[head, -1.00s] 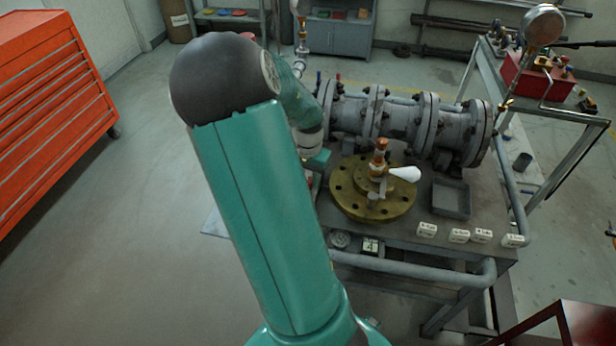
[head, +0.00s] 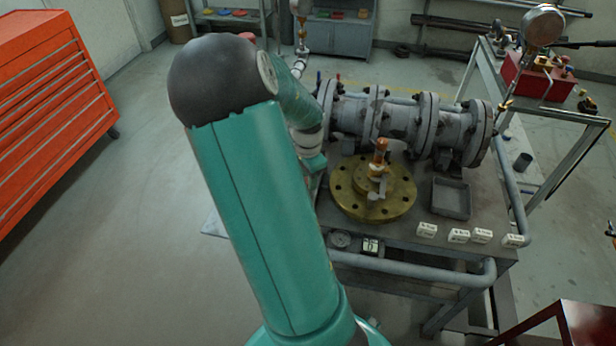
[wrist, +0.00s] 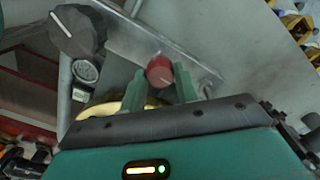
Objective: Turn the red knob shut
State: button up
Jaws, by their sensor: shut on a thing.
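The red knob (wrist: 160,71) shows in the wrist view, with a pale line on its face. My gripper (wrist: 160,84) has its two green fingers on either side of the knob and is shut on it. In the head view my arm covers the gripper and the knob. A brass flange (head: 345,195) lies on the bench, with an orange-brown fitting (head: 381,150) upright on it. Part of the brass also shows behind my fingers in the wrist view.
A grey flanged pipe (head: 400,122) runs along the back of the bench. A grey tray (head: 452,198) and several white labelled blocks (head: 427,230) are at its right. The wrist view shows a black knob (wrist: 75,31) and a round gauge (wrist: 85,70). An orange cabinet (head: 45,105) stands left.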

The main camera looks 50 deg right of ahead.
jog(key=shift+d, duration=0.1)
jog(key=o, duration=1)
jog(key=shift+c, duration=0.2)
